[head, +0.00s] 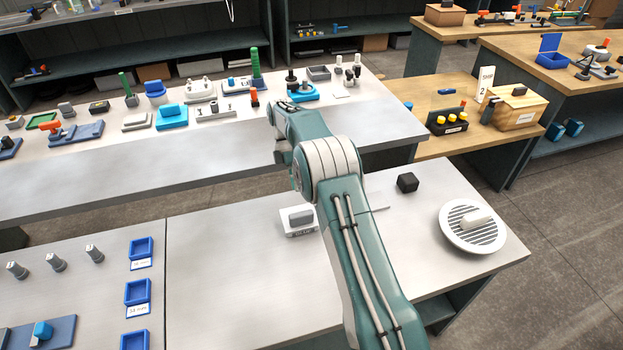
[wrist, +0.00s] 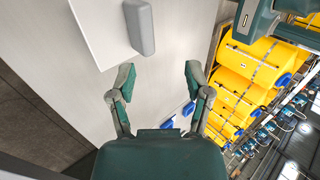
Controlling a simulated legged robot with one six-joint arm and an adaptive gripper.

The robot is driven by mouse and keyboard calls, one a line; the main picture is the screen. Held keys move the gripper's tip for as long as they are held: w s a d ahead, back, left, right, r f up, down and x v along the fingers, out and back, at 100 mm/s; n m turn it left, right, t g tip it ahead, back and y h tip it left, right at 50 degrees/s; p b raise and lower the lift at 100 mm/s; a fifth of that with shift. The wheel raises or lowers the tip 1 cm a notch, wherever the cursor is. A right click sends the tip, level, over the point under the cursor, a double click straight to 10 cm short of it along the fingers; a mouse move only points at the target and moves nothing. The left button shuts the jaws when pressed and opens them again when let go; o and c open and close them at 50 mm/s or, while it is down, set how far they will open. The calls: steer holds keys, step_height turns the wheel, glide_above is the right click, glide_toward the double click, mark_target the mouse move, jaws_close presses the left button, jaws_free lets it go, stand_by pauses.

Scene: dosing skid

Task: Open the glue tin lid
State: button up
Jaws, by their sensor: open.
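A white square block with a grey rounded grip on top (head: 300,217) sits on the grey bench left of my arm in the head view. It has a small label on its front that I cannot read clearly; it appears to be the glue tin with its lid on. In the wrist view a white flat top (wrist: 100,30) with a grey bar handle (wrist: 140,27) lies ahead of my gripper, at the upper left. My gripper (wrist: 160,77) is open and empty, its two fingers apart from the handle. In the head view the gripper is hidden behind my arm.
A black cube (head: 407,182) and a round white slatted dish (head: 473,226) holding a pale block stand to the right. Blue trays (head: 138,292) and several grey pegs are at the left. Yellow units (wrist: 250,80) show at the right in the wrist view.

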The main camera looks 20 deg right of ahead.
mark_target(301, 214)
step_height(301, 214, down, 5)
steer(key=shift+s+r, duration=0.1)
steer(key=shift+r, duration=0.05)
steer(key=shift+s+f+t, duration=0.25)
steer(key=shift+s+t, duration=0.3)
steer(key=shift+t, duration=0.3)
steer(key=shift+s+f+t, duration=0.2)
steer(key=shift+s+t, duration=0.3)
steer(key=shift+t, duration=0.35)
steer(key=shift+s+f+t, duration=0.55)
steer(key=shift+f+t, duration=0.05)
steer(key=shift+t, duration=0.55)
steer(key=shift+s+f+t, duration=0.5)
steer(key=shift+f+t, duration=0.1)
steer(key=shift+t, duration=0.55)
step_height(301, 214, up, 12)
steer(key=f, duration=0.1)
steer(key=s+r+m+t, duration=0.2)
steer(key=s+r+m, duration=0.4)
steer(key=s+r, duration=0.3)
steer(key=shift+s+r, duration=0.35)
steer(key=shift+r, duration=1)
